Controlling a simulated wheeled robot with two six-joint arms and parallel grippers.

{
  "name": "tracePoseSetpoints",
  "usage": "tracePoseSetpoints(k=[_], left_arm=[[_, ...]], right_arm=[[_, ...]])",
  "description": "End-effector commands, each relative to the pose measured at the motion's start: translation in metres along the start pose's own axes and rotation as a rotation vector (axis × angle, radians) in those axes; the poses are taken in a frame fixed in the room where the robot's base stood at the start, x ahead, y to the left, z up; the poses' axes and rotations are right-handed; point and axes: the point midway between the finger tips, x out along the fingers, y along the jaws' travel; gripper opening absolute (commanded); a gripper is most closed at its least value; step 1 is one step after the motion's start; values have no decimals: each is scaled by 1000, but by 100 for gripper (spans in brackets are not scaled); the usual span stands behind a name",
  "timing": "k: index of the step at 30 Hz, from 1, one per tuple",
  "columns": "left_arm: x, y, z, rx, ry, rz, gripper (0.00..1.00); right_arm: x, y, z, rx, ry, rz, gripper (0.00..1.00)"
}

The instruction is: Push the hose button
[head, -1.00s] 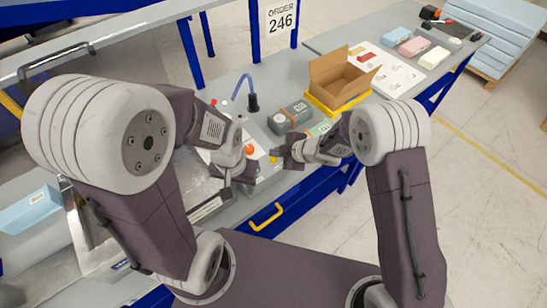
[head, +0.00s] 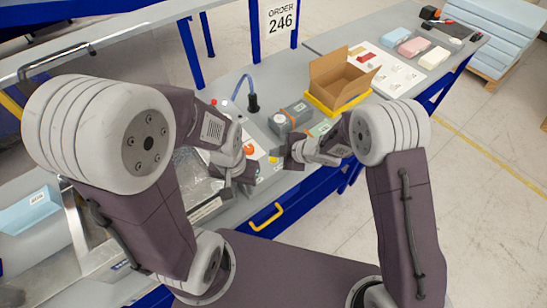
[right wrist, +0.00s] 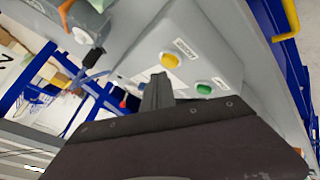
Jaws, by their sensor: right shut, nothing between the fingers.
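A pale control box (right wrist: 215,45) fills the upper middle of the right wrist view. It carries a yellow button (right wrist: 169,61) and a green button (right wrist: 204,89), each beside a small label too small to read. In the head view the box shows an orange-red button (head: 249,149) and a yellow button (head: 273,160). My right gripper (right wrist: 157,82) is shut and empty, its tips just below the yellow button in the picture; contact cannot be told. My left gripper (head: 240,177) is at the box's near left side, its jaws unclear.
A blue hose (head: 240,84) with a black end (head: 253,103) stands behind the box. A grey device (head: 292,115) and an open carton (head: 340,78) in a yellow tray are to the right. Shiny crumpled film (head: 193,170) lies left of my left gripper.

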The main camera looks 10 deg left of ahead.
Motion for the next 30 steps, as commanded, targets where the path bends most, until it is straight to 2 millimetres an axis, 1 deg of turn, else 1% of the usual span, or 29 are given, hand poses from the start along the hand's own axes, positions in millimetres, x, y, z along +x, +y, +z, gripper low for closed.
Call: tracePoseSetpoints(k=[11,18,30], left_arm=[[0,0,0,0,0,0,36],[8,0,1,0,0,0,36],[8,0,1,0,0,0,36]], right_arm=[[0,0,0,0,0,0,0],[7,-5,5,1,0,0,0],[7,-5,5,0,0,0,0]])
